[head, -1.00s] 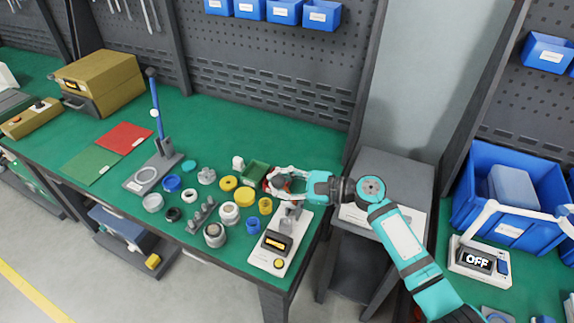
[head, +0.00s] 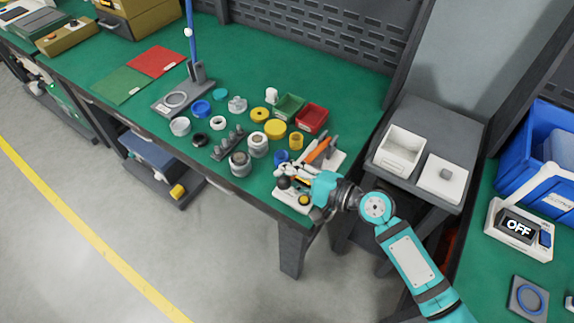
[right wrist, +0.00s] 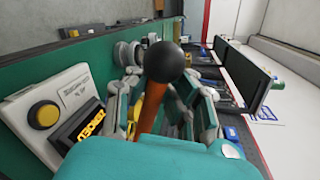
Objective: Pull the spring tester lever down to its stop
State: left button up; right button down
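The spring tester (head: 333,160) stands at the right front end of the green bench, with a white base, a yellow button (head: 304,200) and a display. Its orange lever (head: 318,150) slants beside my right gripper (head: 284,176), whose arm comes in from the right. In the right wrist view, the lever's black ball knob (right wrist: 165,62) is close to the camera. The orange shaft (right wrist: 153,108) runs between the two fingers of the gripper (right wrist: 160,92). The knob hides the fingertips, so I cannot tell whether they press on the shaft. My left gripper is not in view.
A red bin (head: 312,118), a green bin (head: 288,106) and several rings and fittings lie just behind and left of the tester. A grey cabinet (head: 440,125) with white trays stands to the right. Open floor (head: 190,240) lies in front.

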jog(key=shift+s+d+f+n, duration=0.1)
jog(key=shift+d+f+n, duration=0.15)
jog(key=shift+f, duration=0.35)
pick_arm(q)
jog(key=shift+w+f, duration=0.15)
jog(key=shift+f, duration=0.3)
pick_arm(e)
jog(key=shift+a+f, duration=0.1)
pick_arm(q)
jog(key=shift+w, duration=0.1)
pick_arm(e)
jog(key=c, duration=1.7)
grip_release()
jog(key=shift+s, duration=0.15)
jog(key=shift+c, duration=0.2)
jog(key=o, duration=0.4)
jog(key=shift+s+d+r, duration=0.25)
jog(key=shift+s+d, duration=0.1)
jog(key=shift+d, duration=0.25)
jog(key=shift+o, duration=1.9)
jog(key=shift+w+a, duration=0.2)
jog(key=shift+a, duration=0.2)
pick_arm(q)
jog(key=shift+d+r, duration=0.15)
pick_arm(e)
jog(key=v, duration=1.1)
jog(key=shift+s+d, duration=0.3)
